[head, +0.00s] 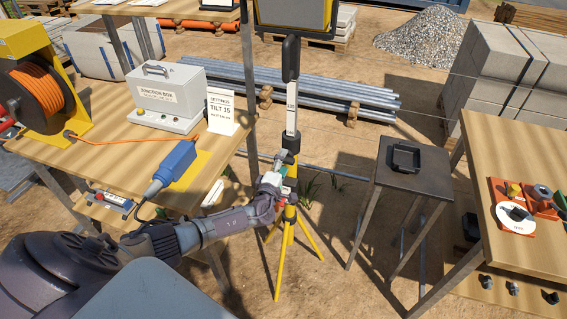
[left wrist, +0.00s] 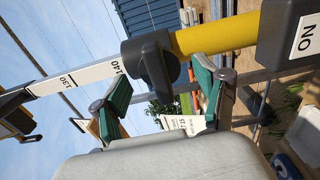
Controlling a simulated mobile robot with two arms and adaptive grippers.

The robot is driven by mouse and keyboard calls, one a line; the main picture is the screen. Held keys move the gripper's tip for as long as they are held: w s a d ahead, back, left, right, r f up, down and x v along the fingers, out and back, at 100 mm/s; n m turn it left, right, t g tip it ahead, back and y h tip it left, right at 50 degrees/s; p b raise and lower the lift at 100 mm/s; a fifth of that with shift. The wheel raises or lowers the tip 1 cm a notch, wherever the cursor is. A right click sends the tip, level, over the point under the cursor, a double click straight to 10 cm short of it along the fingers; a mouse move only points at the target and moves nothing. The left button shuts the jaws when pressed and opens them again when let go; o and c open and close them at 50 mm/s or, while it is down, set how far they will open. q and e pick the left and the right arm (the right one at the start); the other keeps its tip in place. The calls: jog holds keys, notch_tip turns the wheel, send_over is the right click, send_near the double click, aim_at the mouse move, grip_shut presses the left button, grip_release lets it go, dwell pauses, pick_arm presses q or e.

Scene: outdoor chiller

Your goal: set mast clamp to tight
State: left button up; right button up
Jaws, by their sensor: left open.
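The yellow tripod (head: 290,215) carries an upright mast with a white scale strip (head: 291,118) and a lamp-like panel on top. The mast clamp (head: 290,143) is a black collar where the scale strip meets the yellow tube. In the left wrist view the clamp (left wrist: 150,58) shows a dark knob or lever pointing toward my gripper, beside the 140 mark. My left gripper (head: 272,183) is open, just below and left of the clamp in the head view. In the left wrist view its green-padded fingers (left wrist: 160,92) stand either side of the knob; contact cannot be told.
A wooden table at left holds a junction box (head: 168,92), a settings card (head: 222,112), an orange cable reel (head: 40,95) and a blue connector (head: 176,162). A small grey stand (head: 400,175) and another wooden table (head: 480,165) stand at right. A black box (left wrist: 290,35) sits farther along the tube.

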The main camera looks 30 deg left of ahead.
pick_arm(q)
jog(key=p+v, duration=0.4)
jog(key=v, duration=0.3)
dwell(0.3)
jog(key=v, duration=1.2)
